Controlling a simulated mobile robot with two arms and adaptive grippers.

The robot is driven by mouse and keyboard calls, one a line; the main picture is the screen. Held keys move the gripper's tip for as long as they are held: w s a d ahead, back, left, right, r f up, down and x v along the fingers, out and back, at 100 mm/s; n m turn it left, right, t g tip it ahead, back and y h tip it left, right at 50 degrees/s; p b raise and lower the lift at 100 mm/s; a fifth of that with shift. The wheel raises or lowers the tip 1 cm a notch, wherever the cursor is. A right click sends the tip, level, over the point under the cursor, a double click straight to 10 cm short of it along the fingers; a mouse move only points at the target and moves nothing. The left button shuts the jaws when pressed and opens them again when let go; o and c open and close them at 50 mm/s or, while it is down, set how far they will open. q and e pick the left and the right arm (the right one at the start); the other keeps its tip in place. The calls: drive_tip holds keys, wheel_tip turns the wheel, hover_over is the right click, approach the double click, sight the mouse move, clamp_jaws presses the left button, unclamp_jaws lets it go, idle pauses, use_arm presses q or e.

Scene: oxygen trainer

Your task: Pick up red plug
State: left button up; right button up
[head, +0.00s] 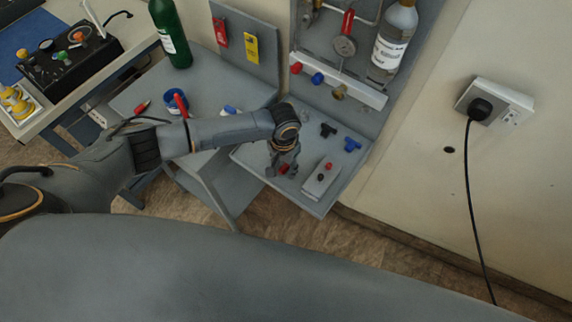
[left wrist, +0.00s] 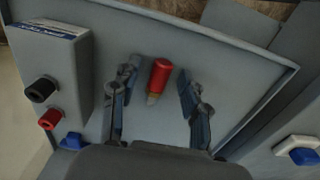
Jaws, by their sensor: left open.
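The red plug (left wrist: 160,76) lies on the grey tray (left wrist: 158,122), a red cylinder with a pale tip pointing toward my gripper in the left wrist view. My left gripper (left wrist: 158,88) is open, with one finger on each side of the plug and a gap to both. In the head view the left gripper (head: 283,172) points down over the tray, and the red plug (head: 284,169) shows only partly between its fingers. My right gripper is not in either view.
A grey box (head: 322,178) with a red and a black knob stands beside the gripper. Blue (head: 352,144) and black (head: 328,130) fittings lie behind it. A backboard with a bottle (head: 394,45) rises at the tray's back. The tray has a raised rim.

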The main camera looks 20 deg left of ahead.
use_arm(q)
clamp_jaws()
idle(0.6)
